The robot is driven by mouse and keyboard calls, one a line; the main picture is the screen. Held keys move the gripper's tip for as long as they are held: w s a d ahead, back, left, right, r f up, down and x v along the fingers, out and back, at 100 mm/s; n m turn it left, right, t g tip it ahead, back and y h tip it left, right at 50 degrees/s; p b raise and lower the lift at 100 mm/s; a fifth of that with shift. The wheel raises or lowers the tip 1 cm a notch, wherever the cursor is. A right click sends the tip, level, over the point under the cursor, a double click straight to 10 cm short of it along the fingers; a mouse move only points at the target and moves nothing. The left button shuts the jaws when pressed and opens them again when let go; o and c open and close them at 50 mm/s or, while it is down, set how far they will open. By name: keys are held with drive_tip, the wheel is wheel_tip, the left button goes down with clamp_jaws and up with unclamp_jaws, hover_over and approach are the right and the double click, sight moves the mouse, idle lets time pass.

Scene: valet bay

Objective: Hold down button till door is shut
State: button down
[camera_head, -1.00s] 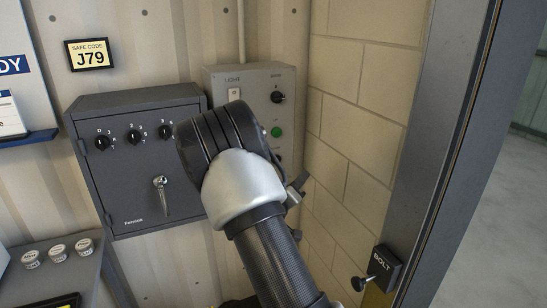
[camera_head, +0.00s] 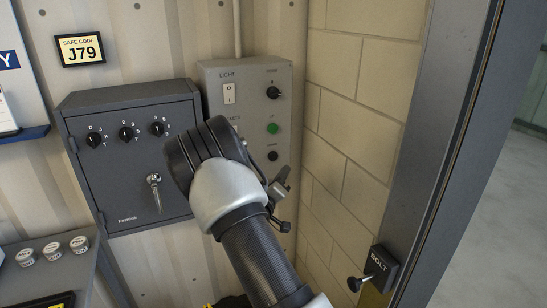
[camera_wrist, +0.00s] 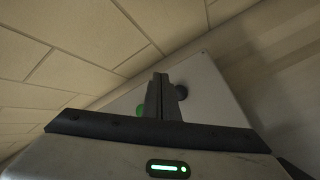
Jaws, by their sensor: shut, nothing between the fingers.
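My gripper (camera_head: 282,178) is in front of the panel's lower right part, below the black button, partly hidden by my arm. In the wrist view my gripper (camera_wrist: 160,80) is shut and empty. The green button (camera_wrist: 140,110) shows left of its fingers and a dark round control (camera_wrist: 181,91) to their right. I cannot tell whether the fingertips touch the panel.
A dark safe (camera_head: 130,170) with dials hangs left of the panel. A block wall (camera_head: 350,130) stands close on the right, then a door frame (camera_head: 440,130) with a bolt (camera_head: 383,265). Grey floor shows through the opening. Small round tins (camera_head: 52,251) sit on a ledge at lower left.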

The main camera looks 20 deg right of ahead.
sight(273, 156)
drive_tip(key=shift+w+a+b, duration=0.1)
drive_tip(key=shift+w+b, duration=0.75)
drive_tip(key=shift+w, duration=2.3)
drive_tip(key=shift+w+f+b, duration=0.1)
drive_tip(key=shift+w+b, duration=0.25)
drive_tip(key=shift+b, duration=0.35)
